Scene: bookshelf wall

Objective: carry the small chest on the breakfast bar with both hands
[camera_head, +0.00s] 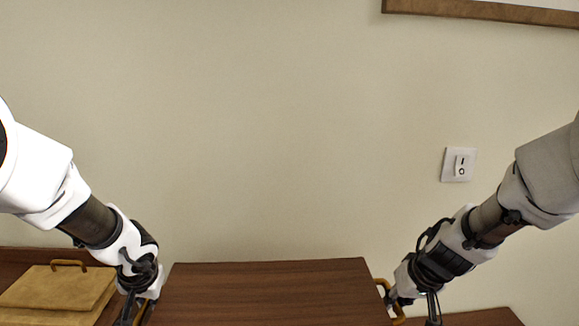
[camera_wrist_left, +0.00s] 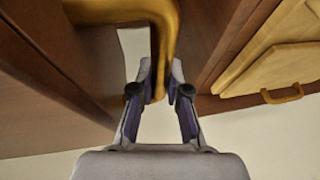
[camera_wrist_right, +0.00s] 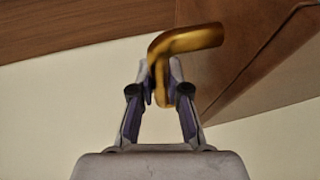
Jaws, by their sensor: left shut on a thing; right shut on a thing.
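The small chest (camera_head: 270,290) is a dark brown wooden box with a gold handle on each side. It is at the bottom middle of the head view, between my grippers. My left gripper (camera_head: 137,312) is shut on its left handle (camera_wrist_left: 165,40), with the fingers around the bar in the left wrist view. My right gripper (camera_head: 400,300) is shut on its right handle (camera_wrist_right: 190,40). The breakfast bar (camera_head: 25,256) is brown wood and shows on both sides of the chest. I cannot tell whether the chest touches it.
A tan box (camera_head: 55,288) with a small handle lies at the left, close to my left gripper. A light switch (camera_head: 459,164) is on the beige wall behind. A framed edge (camera_head: 480,11) hangs at the top right. The wall above the chest is clear.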

